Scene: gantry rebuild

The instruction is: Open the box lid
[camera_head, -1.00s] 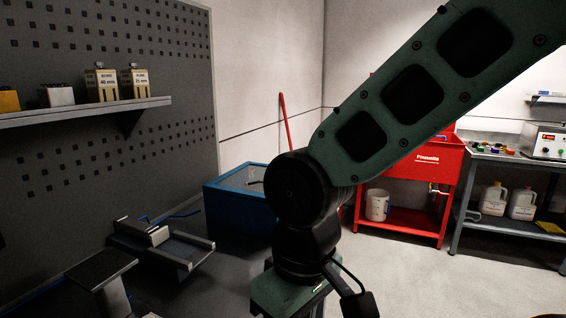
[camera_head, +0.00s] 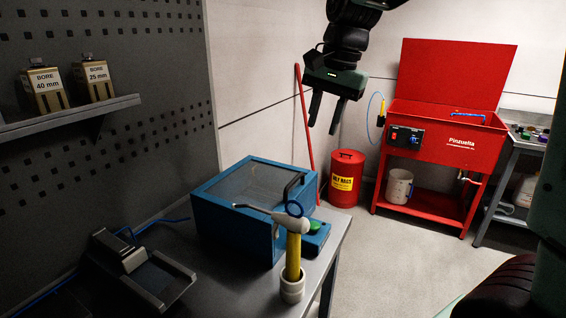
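The blue box (camera_head: 234,228) stands on the grey bench. Its lid (camera_head: 250,181) has a blue frame and a clear pane, and it looks shut. A black handle (camera_head: 293,184) sits at the lid's right side. My gripper (camera_head: 326,122) hangs above and to the right of the box, well apart from it. Its two fingers point down with a gap between them, and nothing is between them.
A blue unit with a green button (camera_head: 314,226) sits at the box's right. A dark fixture (camera_head: 140,270) is at left. A red bin (camera_head: 345,180) and red washer (camera_head: 440,135) stand behind.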

